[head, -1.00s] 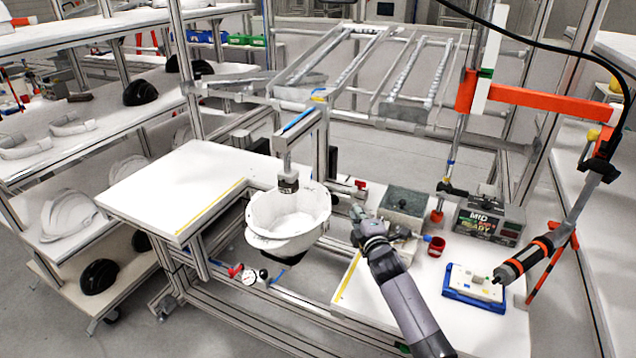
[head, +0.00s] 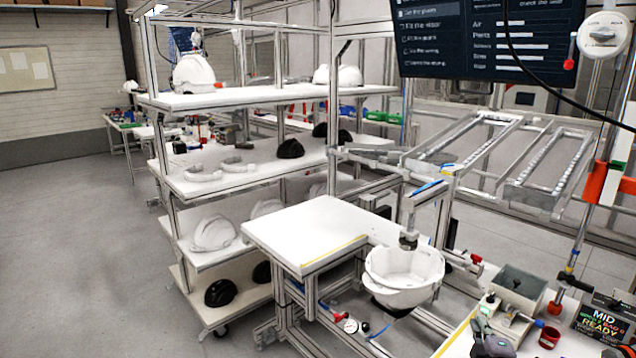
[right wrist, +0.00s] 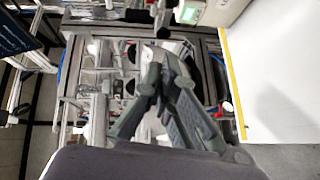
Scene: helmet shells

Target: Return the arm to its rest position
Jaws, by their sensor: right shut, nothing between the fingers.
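My right gripper (head: 485,328) shows at the bottom edge of the head view, low over the right-hand white table, with most of its arm cut off by the frame. In the right wrist view its fingers (right wrist: 160,75) are together with nothing between them. A white helmet shell (head: 410,272) sits open side up in the work station between the two table tops, under a vertical tool (head: 408,238). The gripper is apart from the shell, to its lower right. My left gripper is not in view.
A grey box (head: 520,285), a red cup (head: 549,337) and a display reading READY (head: 600,325) stand on the right table. A rack (head: 245,185) with white and black helmets stands left. The left table top (head: 310,232) is bare. Open floor (head: 80,250) lies far left.

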